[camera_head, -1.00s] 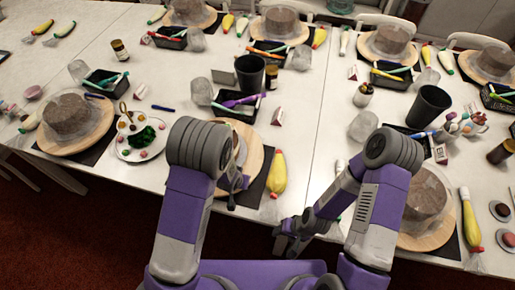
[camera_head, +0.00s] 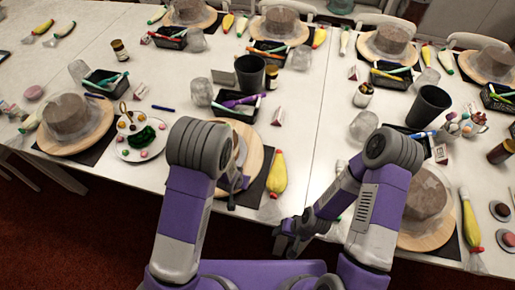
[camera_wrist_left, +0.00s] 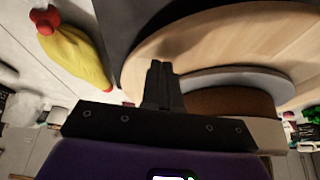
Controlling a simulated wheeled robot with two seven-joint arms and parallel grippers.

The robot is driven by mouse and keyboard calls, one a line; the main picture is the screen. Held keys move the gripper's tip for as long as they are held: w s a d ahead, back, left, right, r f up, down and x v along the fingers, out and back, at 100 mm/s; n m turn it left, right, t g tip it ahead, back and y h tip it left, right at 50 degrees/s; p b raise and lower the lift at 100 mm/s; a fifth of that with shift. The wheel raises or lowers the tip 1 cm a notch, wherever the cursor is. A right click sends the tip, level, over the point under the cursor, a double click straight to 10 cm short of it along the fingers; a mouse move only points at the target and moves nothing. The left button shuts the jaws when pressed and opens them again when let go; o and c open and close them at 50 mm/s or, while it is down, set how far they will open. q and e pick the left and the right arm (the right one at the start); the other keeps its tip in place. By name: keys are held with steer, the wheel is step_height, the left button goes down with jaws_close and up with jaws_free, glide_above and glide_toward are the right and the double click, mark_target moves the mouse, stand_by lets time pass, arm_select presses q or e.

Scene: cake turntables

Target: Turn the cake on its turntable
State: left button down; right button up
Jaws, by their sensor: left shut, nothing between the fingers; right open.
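The wooden turntable (camera_head: 256,160) in front of me is partly covered by my left arm, and its cake (camera_head: 241,152) is mostly hidden there. In the left wrist view the pale wooden disc (camera_wrist_left: 215,38) fills the upper right, with the brown cake (camera_wrist_left: 235,103) on a grey board (camera_wrist_left: 245,78). My left gripper (camera_head: 234,184) is shut and empty at the turntable's near side. Its closed fingers (camera_wrist_left: 160,70) overlap the disc's edge in the wrist view; whether they touch it I cannot tell. My right gripper (camera_head: 281,240) is open and empty, off the table's front edge.
A yellow piping bag (camera_head: 277,173) lies just right of the turntable; it also shows in the left wrist view (camera_wrist_left: 72,52). A black cup (camera_head: 249,75) and a black tray (camera_head: 235,108) stand behind. Other caked turntables stand at the left (camera_head: 95,138) and right (camera_head: 430,239).

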arm_select(q)
steer(key=shift+f, duration=0.15)
steer(key=shift+f+b, duration=0.35)
steer(key=shift+b, duration=0.15)
steer(key=shift+r, duration=0.1)
steer(key=shift+s+a, duration=0.45)
steer(key=shift+a, duration=0.3)
steer(key=shift+s+a, duration=0.4)
steer(key=shift+a, duration=0.3)
steer(key=shift+r+p, duration=0.85)
steer(key=shift+r, duration=0.55)
